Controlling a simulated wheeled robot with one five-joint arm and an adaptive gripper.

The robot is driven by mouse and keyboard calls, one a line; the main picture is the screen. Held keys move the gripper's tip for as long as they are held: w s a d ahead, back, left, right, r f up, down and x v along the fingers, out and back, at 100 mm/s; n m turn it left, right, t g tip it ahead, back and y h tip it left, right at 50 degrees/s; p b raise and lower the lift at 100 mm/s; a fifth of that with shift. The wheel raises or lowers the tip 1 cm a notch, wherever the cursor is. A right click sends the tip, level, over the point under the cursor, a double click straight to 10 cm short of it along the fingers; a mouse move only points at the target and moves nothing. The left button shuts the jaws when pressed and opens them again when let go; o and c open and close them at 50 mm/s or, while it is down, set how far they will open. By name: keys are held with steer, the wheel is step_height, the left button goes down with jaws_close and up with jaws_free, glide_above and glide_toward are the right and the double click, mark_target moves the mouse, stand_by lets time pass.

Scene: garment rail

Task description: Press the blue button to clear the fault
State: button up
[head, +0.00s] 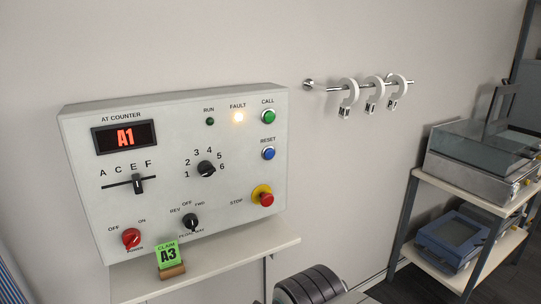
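The blue button (268,153), labelled RESET, is on the right side of a pale control panel (90,185) on the wall. It sits below the green CALL button (268,116) and above the red STOP button (265,197) with its yellow collar. The FAULT lamp (238,117) glows yellow-white, and the RUN lamp (210,121) beside it looks dark green and unlit. The fingers of my gripper are not in view. Nothing covers the blue button.
The panel also has a lettered slider (138,183), a numbered knob (206,169), a direction knob (191,221) and a red power knob (131,238). A green A3 tag (168,255) stands on the ledge (225,260) below. A hook rail (322,88) and shelving (490,200) are at right.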

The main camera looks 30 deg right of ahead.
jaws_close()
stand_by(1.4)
